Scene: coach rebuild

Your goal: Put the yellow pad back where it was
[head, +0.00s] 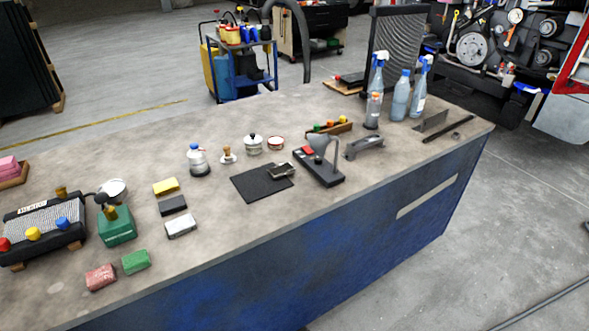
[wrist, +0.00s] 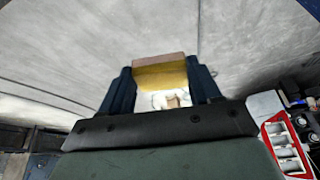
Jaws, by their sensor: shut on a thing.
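My gripper (wrist: 162,80) shows only in the wrist view; its two dark fingers are shut on a yellow pad (wrist: 160,77) with a tan-brown edge, held between the fingertips. The grey surface behind it looks blurred, and I cannot tell how far the pad is from it. In the head view, a yellow block (head: 166,186) lies flat on the bench, beside a black block (head: 173,205) and above a white-grey block (head: 181,226). My gripper does not show in the head view.
The bench (head: 225,225) also bears a green block (head: 136,261), a red block (head: 101,277), a green box (head: 117,228) and a black mat (head: 258,186). Spray bottles (head: 400,95) stand at the far right. A red-and-white compartmented thing (wrist: 285,147) shows in the wrist view.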

